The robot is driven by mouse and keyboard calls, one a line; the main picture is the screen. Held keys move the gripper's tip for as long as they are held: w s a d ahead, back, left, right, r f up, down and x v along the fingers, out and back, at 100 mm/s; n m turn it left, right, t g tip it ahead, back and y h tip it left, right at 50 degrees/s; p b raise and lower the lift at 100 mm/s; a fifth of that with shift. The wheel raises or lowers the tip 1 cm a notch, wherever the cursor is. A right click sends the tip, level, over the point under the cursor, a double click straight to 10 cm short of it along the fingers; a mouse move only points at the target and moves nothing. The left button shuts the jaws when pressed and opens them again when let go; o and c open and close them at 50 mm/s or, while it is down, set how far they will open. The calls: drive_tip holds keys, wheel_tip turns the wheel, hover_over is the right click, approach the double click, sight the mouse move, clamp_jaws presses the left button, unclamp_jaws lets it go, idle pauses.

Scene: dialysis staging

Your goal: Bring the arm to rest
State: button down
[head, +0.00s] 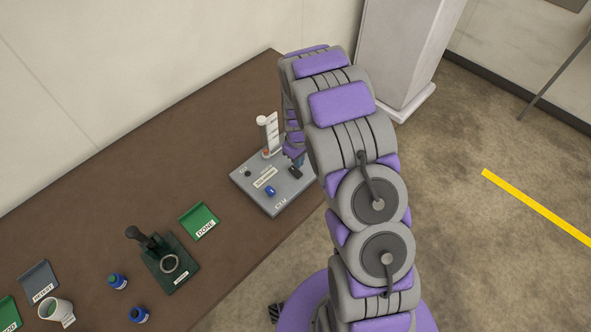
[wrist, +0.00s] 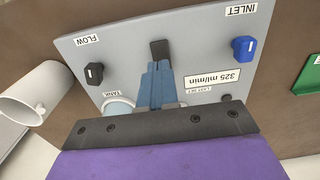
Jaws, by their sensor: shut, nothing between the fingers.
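My arm reaches up and over in the head view, with its bulk in front of the panel's right side. My gripper (head: 293,153) is partly hidden beside the arm, over the grey panel (head: 262,202). In the wrist view my gripper (wrist: 159,60) is shut, with nothing between its fingers. Its fingers point across the panel (wrist: 195,30), between the black FLOW knob (wrist: 94,74) on the left and the blue INLET knob (wrist: 244,48) on the right. I cannot tell whether the fingertips touch the panel. A plate there reads 325 ml/min (wrist: 212,79).
A white upright column (head: 272,132) stands at the panel's back edge. A green DONE tray (head: 200,220), a dark green stand (head: 180,275) and blue-capped bottles (head: 118,282) are on the brown table (head: 150,170). A tall white cabinet (head: 400,50) stands behind my arm.

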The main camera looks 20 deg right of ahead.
drive_tip(key=shift+r, duration=0.9)
drive_tip(key=s+a+r+m+b, duration=0.1)
drive_tip(key=s+r+m, duration=0.2)
drive_tip(key=s+r, duration=1.15)
drive_tip(key=s+r+m, duration=0.1)
drive_tip(key=s+r, duration=0.2)
drive_tip(key=s, duration=0.4)
drive_tip(key=s+a+r+m+g+b, duration=0.1)
drive_tip(key=s+r, duration=0.2)
drive_tip(key=s, duration=0.5)
drive_tip(key=s+a+r+m, duration=0.1)
drive_tip(key=s+r, duration=0.2)
drive_tip(key=s, duration=0.5)
drive_tip(key=shift+a+r+g, duration=0.2)
drive_tip(key=shift+r+g, duration=0.2)
drive_tip(key=c, duration=1.8)
unclamp_jaws()
